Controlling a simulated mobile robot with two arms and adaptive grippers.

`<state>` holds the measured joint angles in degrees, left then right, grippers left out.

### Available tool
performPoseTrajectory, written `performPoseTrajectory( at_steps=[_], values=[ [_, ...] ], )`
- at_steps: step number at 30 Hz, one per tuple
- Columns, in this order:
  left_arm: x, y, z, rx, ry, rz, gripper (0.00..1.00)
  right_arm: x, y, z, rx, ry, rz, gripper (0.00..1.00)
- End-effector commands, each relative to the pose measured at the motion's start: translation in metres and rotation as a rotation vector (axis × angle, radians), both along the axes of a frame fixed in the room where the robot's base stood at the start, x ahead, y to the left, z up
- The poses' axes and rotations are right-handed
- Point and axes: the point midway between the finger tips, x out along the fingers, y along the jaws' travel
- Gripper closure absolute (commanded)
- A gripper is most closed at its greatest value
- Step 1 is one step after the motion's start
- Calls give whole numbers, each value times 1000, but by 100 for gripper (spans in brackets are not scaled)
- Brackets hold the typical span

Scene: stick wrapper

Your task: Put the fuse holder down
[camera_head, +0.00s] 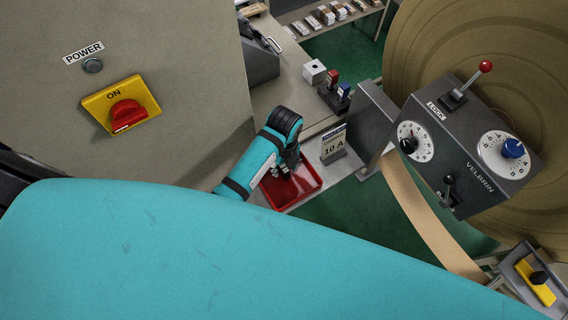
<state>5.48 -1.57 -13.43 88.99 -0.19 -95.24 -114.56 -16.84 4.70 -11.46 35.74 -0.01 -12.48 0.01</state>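My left gripper (284,170) is over the red tray (312,182), with its dark fingers pointing down into it. The fingers are small and partly covered by my own wrist, so I cannot tell whether they are open or shut. A small greyish shape shows at the fingertips, but I cannot make out whether it is the fuse holder, or whether it is held or lies in the tray. My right gripper is not in view.
A "10 A" sign (334,149) stands just right of the tray. Behind are red and blue stamps (333,78) and a white box (314,72). A grey control box (470,145) is at right, a power cabinet (170,60) at left. My teal arm covers the foreground.

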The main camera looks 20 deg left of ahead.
Motion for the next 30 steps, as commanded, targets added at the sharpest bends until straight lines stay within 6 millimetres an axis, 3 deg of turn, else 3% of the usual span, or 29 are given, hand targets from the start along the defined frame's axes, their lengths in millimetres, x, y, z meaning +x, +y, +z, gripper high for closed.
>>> performPoseTrajectory(
  at_steps=[11,14,21,26,30],
  values=[
    [2,0,7,0,-6,0,57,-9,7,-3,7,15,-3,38],
    [3,0,21,-1,-8,-1,57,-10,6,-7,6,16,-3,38],
    [3,0,74,1,-11,-2,57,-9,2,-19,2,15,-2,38],
    [4,2,109,6,-11,-3,57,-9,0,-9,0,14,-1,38],
    [3,1,119,4,-8,-3,57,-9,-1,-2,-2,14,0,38]
  ],
)
